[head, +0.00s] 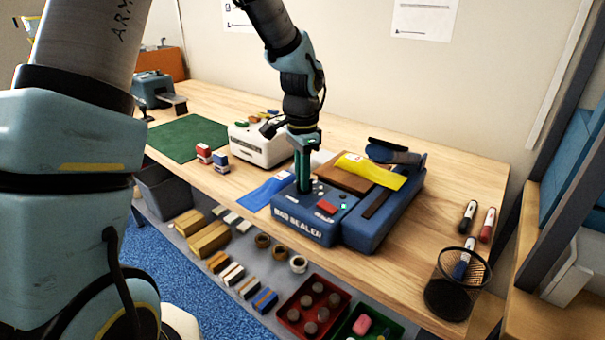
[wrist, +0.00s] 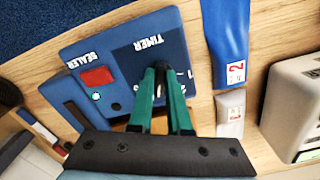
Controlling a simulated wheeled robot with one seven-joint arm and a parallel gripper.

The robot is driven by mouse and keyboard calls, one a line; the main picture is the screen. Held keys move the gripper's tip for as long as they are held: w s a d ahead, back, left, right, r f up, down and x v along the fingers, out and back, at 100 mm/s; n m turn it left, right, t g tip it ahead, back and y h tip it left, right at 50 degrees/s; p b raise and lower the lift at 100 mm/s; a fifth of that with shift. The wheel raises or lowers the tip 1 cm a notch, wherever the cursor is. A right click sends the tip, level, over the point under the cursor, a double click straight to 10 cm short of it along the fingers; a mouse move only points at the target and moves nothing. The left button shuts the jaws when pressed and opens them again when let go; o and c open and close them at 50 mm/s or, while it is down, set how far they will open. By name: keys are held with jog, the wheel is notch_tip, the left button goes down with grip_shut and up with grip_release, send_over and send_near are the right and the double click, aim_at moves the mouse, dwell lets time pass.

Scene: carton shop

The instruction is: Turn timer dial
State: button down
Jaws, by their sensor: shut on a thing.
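The blue bag sealer (head: 318,232) stands on the wooden worktop (head: 460,180). Its control face has a red switch and a dark panel marked TIMER (wrist: 139,58) in the wrist view. My gripper (head: 303,188) points straight down onto this panel from above. In the wrist view the green fingers of my gripper (wrist: 162,72) come together on the timer dial (wrist: 160,90). Part of the printed scale shows just right of the fingers.

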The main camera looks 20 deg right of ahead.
jog(key=shift+m+p, duration=0.4)
jog(key=shift+m, duration=0.7)
jog(key=c, duration=0.9)
grip_release()
jog(key=shift+o, duration=0.2)
notch_tip(320, 180, up, 11)
jog(key=b, duration=0.2)
jog(key=shift+f, duration=0.1)
